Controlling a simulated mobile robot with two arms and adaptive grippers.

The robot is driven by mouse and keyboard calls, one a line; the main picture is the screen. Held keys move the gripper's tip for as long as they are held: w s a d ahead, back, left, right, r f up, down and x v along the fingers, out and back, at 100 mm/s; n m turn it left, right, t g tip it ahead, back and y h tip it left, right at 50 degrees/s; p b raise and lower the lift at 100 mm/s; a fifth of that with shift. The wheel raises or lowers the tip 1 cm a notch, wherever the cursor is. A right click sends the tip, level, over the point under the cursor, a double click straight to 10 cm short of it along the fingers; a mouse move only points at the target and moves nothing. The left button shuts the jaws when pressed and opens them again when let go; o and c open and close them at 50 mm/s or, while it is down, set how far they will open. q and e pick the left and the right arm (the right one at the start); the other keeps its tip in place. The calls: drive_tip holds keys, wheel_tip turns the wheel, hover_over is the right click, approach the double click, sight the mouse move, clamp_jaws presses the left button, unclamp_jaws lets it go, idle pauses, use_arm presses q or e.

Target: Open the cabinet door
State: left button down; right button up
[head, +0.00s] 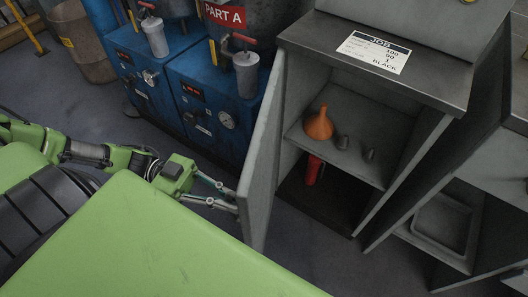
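The grey cabinet (455,92) stands right of centre. Its door (262,160) stands open, swung out on the left side, so the inside shows. On its shelf (375,165) are an orange funnel (319,126) and small dark pieces (343,142). A red cylinder (313,170) stands below. My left gripper (237,203) is at the outer face of the door, near its free edge. Its fingertips meet the door or a handle there; I cannot tell whether they are closed on anything. My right gripper is out of view.
A blue machine (180,120) with gauges, grey cups and a "PART A" sign stands behind the door. A job card (375,52) lies on the cabinet top. Another open grey unit (505,150) with a tray (440,225) is at the right. A brown bin (85,45) is far left.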

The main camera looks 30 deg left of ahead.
use_arm(q)
drive_tip(key=a+m+g+b, duration=0.1)
drive_tip(key=a+g, duration=0.1)
drive_tip(key=a, duration=0.8)
drive_tip(key=shift+s+m+b, duration=0.3)
drive_tip(key=shift+s+b, duration=0.05)
drive_tip(key=shift+s, duration=0.1)
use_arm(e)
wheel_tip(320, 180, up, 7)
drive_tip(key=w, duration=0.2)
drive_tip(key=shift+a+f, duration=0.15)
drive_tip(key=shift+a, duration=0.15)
use_arm(q)
drive_tip(key=c, duration=2.1)
unclamp_jaws()
drive_tip(key=shift+c, duration=0.2)
drive_tip(key=shift+a, duration=0.2)
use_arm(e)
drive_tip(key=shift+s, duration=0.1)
use_arm(q)
drive_tip(key=a, duration=1.1)
drive_tip(key=shift+a, duration=0.4)
drive_tip(key=shift+s, duration=0.15)
